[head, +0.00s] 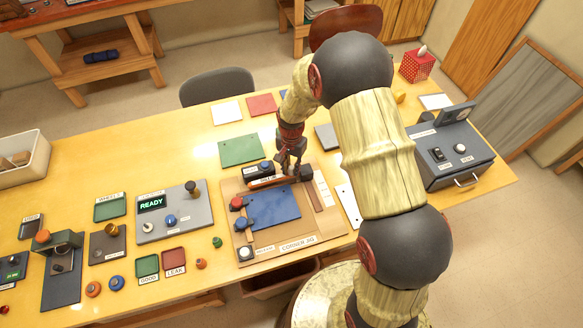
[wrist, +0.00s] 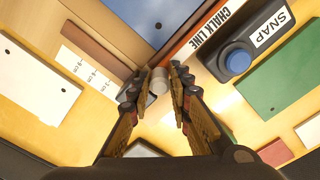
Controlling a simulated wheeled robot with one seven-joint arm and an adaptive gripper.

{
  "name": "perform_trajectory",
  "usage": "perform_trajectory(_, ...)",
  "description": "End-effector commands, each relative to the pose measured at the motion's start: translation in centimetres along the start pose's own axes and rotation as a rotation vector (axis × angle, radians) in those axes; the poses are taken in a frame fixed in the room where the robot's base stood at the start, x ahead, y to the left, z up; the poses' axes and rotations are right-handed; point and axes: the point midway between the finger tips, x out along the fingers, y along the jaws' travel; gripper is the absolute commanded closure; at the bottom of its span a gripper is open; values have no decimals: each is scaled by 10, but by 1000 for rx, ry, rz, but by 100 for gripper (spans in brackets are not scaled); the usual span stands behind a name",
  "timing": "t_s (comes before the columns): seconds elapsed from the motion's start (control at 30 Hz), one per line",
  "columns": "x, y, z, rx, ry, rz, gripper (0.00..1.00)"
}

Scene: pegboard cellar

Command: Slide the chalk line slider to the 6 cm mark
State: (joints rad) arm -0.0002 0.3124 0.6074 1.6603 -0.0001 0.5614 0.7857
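The white rail lettered CHALK LINE (wrist: 212,32) runs diagonally in the wrist view. A pale grey round knob (wrist: 158,80) stands at its lower end, apparently the slider's knob. My gripper (wrist: 160,77) has its two fingertips on either side of this knob, slightly apart, with no firm contact visible. A white strip with cm marks (wrist: 88,66) lies left of the knob; its figures are too small to read surely. In the head view, my gripper (head: 291,160) is over the far edge of the corner jig board (head: 290,246) and hides the slider.
A blue plate (head: 272,207) lies in the jig. The SNAP button box (wrist: 230,61) stands close beside the rail. A green sheet (head: 240,150) lies behind the jig, and a grey machine (head: 440,155) stands to the right. Several small devices fill the table's left side.

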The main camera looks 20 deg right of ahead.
Motion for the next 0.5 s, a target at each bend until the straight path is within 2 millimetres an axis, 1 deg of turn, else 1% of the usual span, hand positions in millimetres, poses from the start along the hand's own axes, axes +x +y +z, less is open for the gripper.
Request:
perform_trajectory(0.03, 0, 0, 0, 0, 0, 0, 85)
perform_trajectory(0.3, 0, 0, 0, 0, 0, 0, 100)
perform_trajectory(0.5, 0, 0, 0, 0, 0, -1, 100)
